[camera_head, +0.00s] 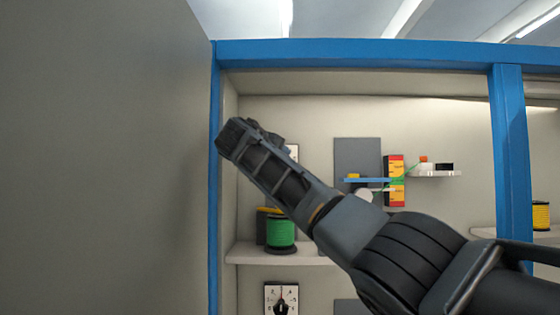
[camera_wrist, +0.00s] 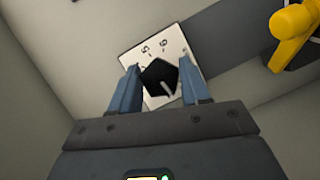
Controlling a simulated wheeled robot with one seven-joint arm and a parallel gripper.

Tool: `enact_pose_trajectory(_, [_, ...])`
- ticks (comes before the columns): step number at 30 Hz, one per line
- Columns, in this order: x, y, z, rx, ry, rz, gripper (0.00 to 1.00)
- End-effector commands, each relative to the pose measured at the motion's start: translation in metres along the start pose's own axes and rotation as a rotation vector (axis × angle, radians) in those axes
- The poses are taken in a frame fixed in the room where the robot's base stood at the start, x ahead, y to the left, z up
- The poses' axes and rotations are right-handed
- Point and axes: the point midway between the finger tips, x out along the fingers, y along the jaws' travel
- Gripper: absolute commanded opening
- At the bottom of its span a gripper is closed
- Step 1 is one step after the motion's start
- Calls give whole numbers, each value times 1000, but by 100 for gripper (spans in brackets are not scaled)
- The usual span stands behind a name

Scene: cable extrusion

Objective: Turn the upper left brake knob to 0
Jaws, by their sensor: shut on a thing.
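The upper left brake knob (camera_wrist: 157,79) shows in the wrist view as a black knob with a pale pointer line, on a white dial plate (camera_wrist: 179,42). The pointer line slants toward the lower right in that picture.
A green spool (camera_head: 281,232) stands on a shelf (camera_head: 250,254) below my gripper. A second dial (camera_head: 281,299) is under the shelf. A blue frame post (camera_head: 214,180) and a grey wall (camera_head: 100,160) stand close on the left. A yellow part (camera_wrist: 293,32) is at the wrist view's upper right.

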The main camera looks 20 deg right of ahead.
Motion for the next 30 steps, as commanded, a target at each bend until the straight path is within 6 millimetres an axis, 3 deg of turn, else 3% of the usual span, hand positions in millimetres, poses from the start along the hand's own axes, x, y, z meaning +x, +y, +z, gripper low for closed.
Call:
enact_pose_trajectory(12, [0,-3,-1,-249,2,101,16])
enact_pose_trajectory(30, [-1,-2,-1,-321,3,131,16])
